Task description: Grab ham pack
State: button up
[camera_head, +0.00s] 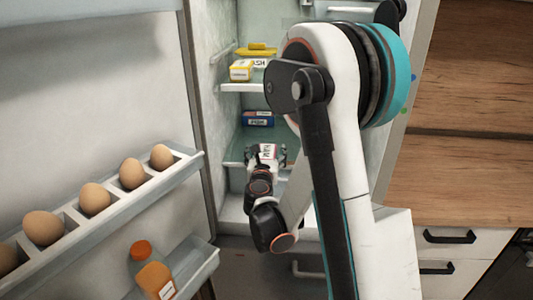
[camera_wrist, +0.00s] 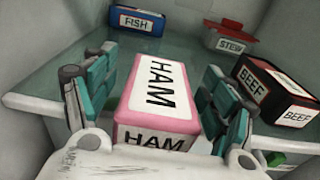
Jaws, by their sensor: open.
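The ham pack (camera_wrist: 158,100) is a pink box with white labels reading HAM. In the wrist view it lies on a glass fridge shelf, between the two teal-padded fingers of my gripper (camera_wrist: 155,97). In the head view my gripper (camera_head: 266,156) is inside the fridge at the lower shelf, and a pale labelled top of the ham pack (camera_head: 268,150) shows between the fingers. My arm hides much of the fridge interior.
A blue FISH pack (camera_wrist: 136,22) stands behind at the left, a red-lidded STEW container (camera_wrist: 229,36) at the back right. A dark BEEF box (camera_wrist: 275,90) is close to the right finger. The open fridge door, left, holds an egg rack (camera_head: 120,205) and an orange-capped bottle (camera_head: 153,275).

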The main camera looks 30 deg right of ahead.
jog(key=v, duration=1.2)
jog(key=shift+o, duration=0.2)
jog(key=shift+a, duration=0.1)
